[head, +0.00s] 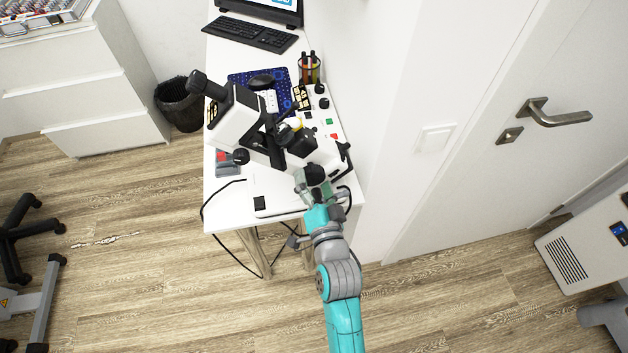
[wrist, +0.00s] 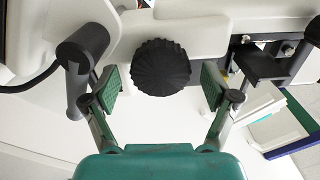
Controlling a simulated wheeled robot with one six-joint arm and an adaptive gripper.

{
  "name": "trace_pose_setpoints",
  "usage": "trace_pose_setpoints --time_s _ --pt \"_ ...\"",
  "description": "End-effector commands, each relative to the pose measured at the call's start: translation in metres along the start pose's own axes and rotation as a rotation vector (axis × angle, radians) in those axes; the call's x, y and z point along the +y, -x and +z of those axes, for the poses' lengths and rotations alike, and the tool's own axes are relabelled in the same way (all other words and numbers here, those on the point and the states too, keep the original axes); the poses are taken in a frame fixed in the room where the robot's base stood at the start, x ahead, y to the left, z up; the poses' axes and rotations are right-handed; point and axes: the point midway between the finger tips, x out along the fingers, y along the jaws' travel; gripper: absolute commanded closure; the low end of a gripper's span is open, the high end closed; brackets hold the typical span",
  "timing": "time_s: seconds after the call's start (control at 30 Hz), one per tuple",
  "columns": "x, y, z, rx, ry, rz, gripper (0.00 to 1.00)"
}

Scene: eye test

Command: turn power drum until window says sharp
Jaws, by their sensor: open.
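A black ridged drum (wrist: 161,67) sticks out of a white instrument body in the wrist view. In the head view a dark round knob (head: 315,173), which looks like the same drum, sits at the near end of the black-and-white instrument (head: 237,120) on the table. My gripper (wrist: 162,84) is open, with one green-padded finger on each side of the drum and gaps visible between pads and drum. In the head view my gripper (head: 318,190) is at the near end of the instrument.
The narrow white table (head: 222,187) stands against a wall on its right. A black cable (head: 206,208) hangs at the table's left edge.

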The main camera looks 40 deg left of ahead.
Motion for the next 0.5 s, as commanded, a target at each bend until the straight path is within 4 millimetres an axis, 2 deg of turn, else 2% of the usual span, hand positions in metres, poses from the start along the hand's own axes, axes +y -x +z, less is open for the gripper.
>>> trace_pose_setpoints --time_s 0.27,0.3,0.5 --pt "0.0 -0.0018 0.0 0.0 0.0 0.0 0.14" --pt "0.0 -0.0017 0.0 0.0 0.0 0.0 0.17" --pt "-0.0001 -0.0016 -0.0001 0.0 0.0 0.0 0.67"
